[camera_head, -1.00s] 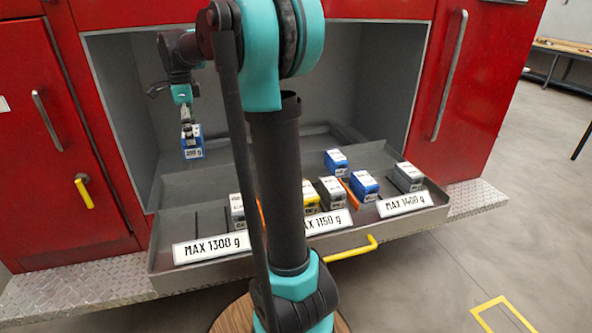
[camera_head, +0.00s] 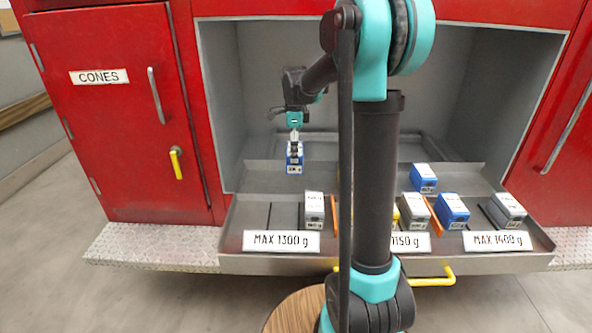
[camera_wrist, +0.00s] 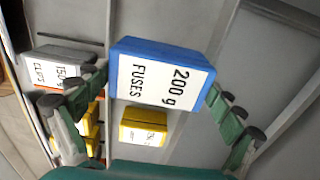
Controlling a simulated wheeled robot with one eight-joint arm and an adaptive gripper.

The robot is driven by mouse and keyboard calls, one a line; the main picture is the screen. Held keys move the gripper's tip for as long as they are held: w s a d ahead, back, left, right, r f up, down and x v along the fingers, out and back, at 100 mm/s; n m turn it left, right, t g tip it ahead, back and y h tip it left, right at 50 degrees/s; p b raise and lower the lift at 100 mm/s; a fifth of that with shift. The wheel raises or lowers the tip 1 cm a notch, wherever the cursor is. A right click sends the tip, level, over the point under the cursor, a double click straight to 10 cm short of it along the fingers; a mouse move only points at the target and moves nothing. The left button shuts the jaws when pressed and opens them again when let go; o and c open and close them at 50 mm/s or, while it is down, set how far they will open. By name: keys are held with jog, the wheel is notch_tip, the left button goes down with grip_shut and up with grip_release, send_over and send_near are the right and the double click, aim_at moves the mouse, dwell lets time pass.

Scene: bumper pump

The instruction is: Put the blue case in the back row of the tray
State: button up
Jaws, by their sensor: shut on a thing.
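My gripper (camera_head: 295,140) is shut on a blue case (camera_head: 295,158) with a white label. In the wrist view the case (camera_wrist: 160,75) sits between the fingers, and its label reads 200 g FUSES. In the head view it hangs upright in front of the compartment, over the left part of the tray's back row; its exact height is hard to tell. The grey tray (camera_head: 232,238) has a front row and a back row. Another blue case (camera_head: 423,178) stands in the back row at right, and one more blue case (camera_head: 452,211) stands in the front row.
The front row also holds a grey case (camera_head: 314,209), a grey case at right (camera_head: 508,209) and others partly behind my arm. Orange and black dividers split it. A yellow case (camera_wrist: 143,127) shows in the wrist view. The left back row looks clear. Compartment walls surround the back.

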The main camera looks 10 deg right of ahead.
aim_at(295, 169)
jog(key=shift+f, duration=3.9)
jog(key=shift+f, duration=0.1)
jog(key=o, duration=1)
jog(key=shift+c, duration=0.2)
notch_tip(295, 169, up, 12)
jog(key=shift+r, duration=0.15)
